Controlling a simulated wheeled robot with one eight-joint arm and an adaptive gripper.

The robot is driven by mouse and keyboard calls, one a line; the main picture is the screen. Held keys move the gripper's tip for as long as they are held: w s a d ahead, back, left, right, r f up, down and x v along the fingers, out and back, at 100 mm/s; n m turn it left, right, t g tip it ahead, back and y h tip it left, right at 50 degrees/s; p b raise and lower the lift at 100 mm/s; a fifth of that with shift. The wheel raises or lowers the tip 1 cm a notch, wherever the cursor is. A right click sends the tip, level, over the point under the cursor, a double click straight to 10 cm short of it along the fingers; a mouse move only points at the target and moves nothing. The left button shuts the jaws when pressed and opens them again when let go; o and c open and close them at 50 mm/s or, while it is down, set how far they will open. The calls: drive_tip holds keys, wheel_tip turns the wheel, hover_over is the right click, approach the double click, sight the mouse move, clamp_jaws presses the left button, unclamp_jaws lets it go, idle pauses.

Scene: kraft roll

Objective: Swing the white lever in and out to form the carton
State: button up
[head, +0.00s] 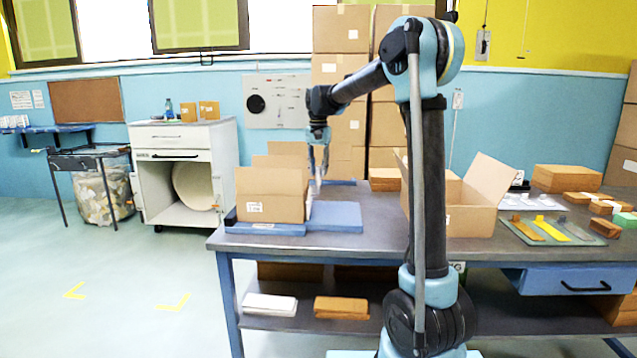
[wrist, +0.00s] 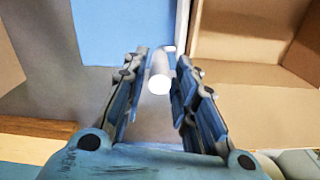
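The open-topped brown carton (head: 270,208) stands on a blue fixture (head: 335,217) at the left end of the table, with flaps raised at its back. The white lever (head: 312,188) stands upright close to the carton's right side. My gripper (head: 318,172) points down over the lever from above. In the wrist view the round white end of the lever (wrist: 159,84) sits between the two fingers of my gripper (wrist: 160,72). Thin gaps seem to show on both sides of it, so the fingers look open around it. The carton's inside (wrist: 240,50) fills the upper right there.
A second open carton (head: 470,205) stands right of my arm on the table (head: 380,235). A mat with yellow and brown tools (head: 550,230) and small boxes lie farther right. Stacked cartons (head: 340,75) rise behind. The blue fixture's plate right of the lever is bare.

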sight(318, 187)
drive_tip(key=shift+f, duration=2.25)
clamp_jaws()
